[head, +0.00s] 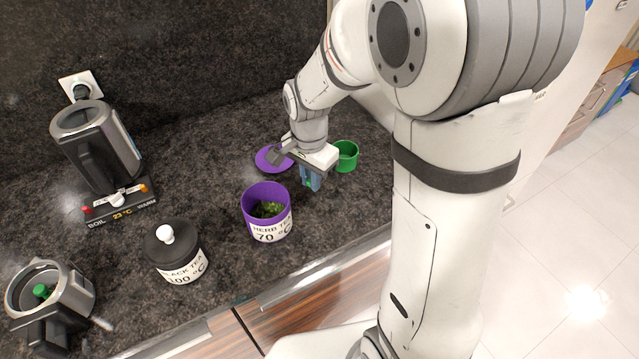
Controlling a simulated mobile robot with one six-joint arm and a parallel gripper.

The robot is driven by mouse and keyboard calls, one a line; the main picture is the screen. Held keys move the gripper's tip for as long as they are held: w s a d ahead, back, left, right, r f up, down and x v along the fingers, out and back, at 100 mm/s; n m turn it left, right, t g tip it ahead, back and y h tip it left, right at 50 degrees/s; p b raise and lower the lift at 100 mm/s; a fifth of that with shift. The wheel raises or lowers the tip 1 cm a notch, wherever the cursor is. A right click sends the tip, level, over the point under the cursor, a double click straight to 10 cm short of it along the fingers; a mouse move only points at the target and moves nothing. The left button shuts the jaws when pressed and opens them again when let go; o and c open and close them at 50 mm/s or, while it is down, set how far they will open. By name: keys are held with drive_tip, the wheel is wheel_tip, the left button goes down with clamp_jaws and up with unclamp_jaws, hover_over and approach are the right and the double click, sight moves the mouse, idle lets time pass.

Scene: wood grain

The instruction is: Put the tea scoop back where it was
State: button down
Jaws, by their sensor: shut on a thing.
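My gripper (312,179) points down above the dark counter, behind and right of the purple herb tea canister. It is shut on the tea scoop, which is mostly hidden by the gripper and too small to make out. A small green cup-shaped thing (346,155) shows right beside the gripper; I cannot tell whether it is part of the scoop or a separate cup. The purple canister (267,215), labelled 70 °C, is open, with green leaves inside. Its purple lid (273,160) lies on the counter behind it, partly covered by my wrist.
A black tea canister (175,252) with a white-knobbed lid stands left of the purple one. A kettle (97,150) stands on its base (121,204) at the back left. A metal jug (50,297) with something green inside stands front left. The counter's front edge is close.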

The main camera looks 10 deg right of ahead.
drive_tip(key=shift+d+f, duration=0.1)
drive_tip(key=shift+f, duration=2.3)
drive_tip(key=shift+f, duration=0.15)
drive_tip(key=c, duration=1.4)
unclamp_jaws()
drive_tip(key=shift+c, duration=0.2)
drive_tip(key=shift+r, duration=0.2)
wheel_tip(320, 180, up, 12)
drive_tip(key=shift+s+f, duration=0.1)
drive_tip(key=s+d+r+n+t, duration=0.1)
drive_tip(key=s+d+r+n, duration=0.1)
drive_tip(key=s+n, duration=0.3)
drive_tip(key=s+d+r+n+t, duration=0.1)
drive_tip(key=s+d+n, duration=0.3)
drive_tip(key=s, duration=0.6)
drive_tip(key=shift+d+r+n+t, duration=0.4)
drive_tip(key=shift+t, duration=0.1)
